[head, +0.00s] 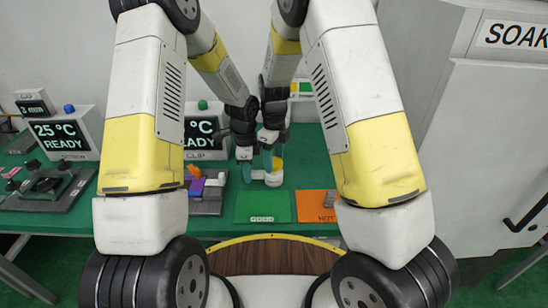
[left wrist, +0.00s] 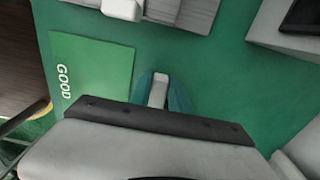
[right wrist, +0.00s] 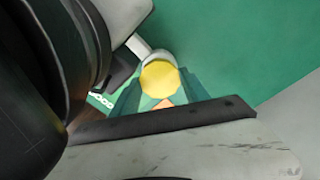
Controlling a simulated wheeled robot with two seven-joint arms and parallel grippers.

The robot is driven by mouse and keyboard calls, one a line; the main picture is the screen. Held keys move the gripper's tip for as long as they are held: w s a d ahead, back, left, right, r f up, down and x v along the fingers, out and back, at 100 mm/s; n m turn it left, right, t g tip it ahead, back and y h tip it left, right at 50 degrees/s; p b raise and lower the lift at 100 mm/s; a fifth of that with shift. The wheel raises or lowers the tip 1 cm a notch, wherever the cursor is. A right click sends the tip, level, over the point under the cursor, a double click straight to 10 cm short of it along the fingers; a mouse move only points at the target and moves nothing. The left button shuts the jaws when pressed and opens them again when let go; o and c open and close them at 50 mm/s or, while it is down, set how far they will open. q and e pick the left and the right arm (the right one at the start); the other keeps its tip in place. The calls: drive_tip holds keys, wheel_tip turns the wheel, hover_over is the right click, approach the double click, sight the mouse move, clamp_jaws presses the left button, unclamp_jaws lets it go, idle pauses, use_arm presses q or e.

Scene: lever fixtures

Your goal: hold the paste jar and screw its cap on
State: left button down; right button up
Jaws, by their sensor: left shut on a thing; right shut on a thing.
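The paste jar (head: 273,179) is white and stands upright at the back of the green mat in the head view. Its yellow cap (head: 277,163) is directly above the jar's body; it also shows as a yellow disc in the right wrist view (right wrist: 159,79). I cannot tell whether its thread is engaged. My left gripper (head: 247,172) is shut on a white grip piece (left wrist: 158,90) at the jar's left side. My right gripper (head: 268,158) comes from above and is shut on the cap, its teal fingers on either side.
A green mat (head: 263,206) marked GOOD and an orange mat (head: 315,205) lie in front on the green table. A grey fixture (head: 207,206) with purple and orange parts stands left. Display boxes (head: 65,135) are behind it. A large SOAK cabinet (head: 490,130) blocks the right.

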sight(274, 162)
drive_tip(key=shift+f, duration=0.55)
drive_tip(key=o, duration=1.4)
wheel_tip(274, 162, up, 12)
